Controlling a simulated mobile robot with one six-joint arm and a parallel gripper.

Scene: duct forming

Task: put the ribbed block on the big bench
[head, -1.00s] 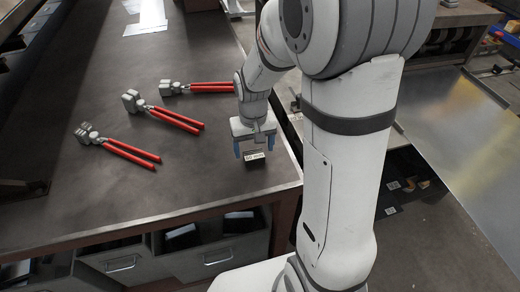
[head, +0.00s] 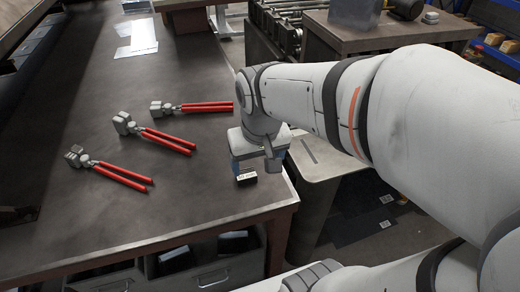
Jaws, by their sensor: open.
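A small dark block (head: 246,178) with a pale label on its near edge sits at the near right corner of the big bench (head: 160,205); I take it for the ribbed block, though its ribs are too small to make out. It appears to rest on the bench top. My gripper (head: 250,164) is just above and behind it, pointing down, with blue fingertips. The gripper is open and not holding the block. My gripper's right finger is mostly hidden by my wrist, so I cannot tell the exact gap to the block.
Three red-handled tools, (head: 110,170), (head: 155,135) and (head: 190,107), lie on the bench left of my gripper. White sheets (head: 136,38) lie farther back. Grey bins (head: 200,262) sit under the near edge. The front middle of the bench is clear.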

